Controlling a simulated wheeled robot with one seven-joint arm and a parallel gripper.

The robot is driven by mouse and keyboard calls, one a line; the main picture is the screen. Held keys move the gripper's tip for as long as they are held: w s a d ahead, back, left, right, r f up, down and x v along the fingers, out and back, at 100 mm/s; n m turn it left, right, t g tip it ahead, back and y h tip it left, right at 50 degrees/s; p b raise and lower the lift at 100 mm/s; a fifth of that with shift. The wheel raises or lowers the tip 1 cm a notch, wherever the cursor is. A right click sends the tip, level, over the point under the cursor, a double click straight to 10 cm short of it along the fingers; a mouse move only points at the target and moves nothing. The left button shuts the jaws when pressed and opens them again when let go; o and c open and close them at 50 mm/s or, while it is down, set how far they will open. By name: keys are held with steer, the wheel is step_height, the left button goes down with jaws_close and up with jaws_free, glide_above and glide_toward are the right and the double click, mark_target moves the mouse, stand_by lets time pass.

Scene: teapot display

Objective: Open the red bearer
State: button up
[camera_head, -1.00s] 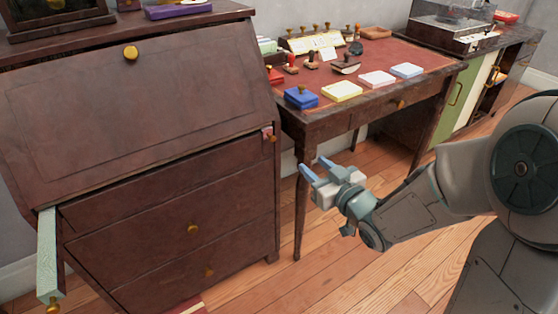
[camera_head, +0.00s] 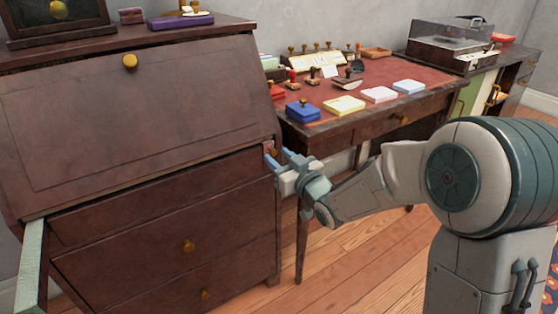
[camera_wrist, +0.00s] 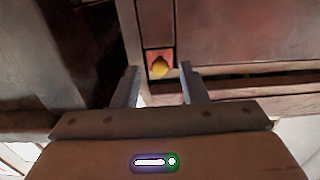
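The red bearer (camera_head: 269,145) is a small red-ended bar set in the right front of the dark desk, just below the slanted lid. In the wrist view, the red bearer's end (camera_wrist: 152,54) looks flush in its slot, with a brass knob (camera_wrist: 160,67) on it. My gripper (camera_head: 280,160) is at the desk's right front corner, in front of the bearer. In the wrist view, my gripper (camera_wrist: 159,72) is open, its fingers on either side of the knob with visible gaps. Contact with the knob is not visible.
A pale green bearer (camera_head: 32,262) sticks out at the desk's left. The slanted lid (camera_head: 130,125) is closed, with drawers (camera_head: 165,205) below it. A writing table (camera_head: 330,126) with stamps and coloured pads stands close on the right. Open wooden floor lies in front.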

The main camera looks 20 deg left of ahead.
steer(key=shift+w+a, duration=0.3)
steer(key=shift+a, duration=0.1)
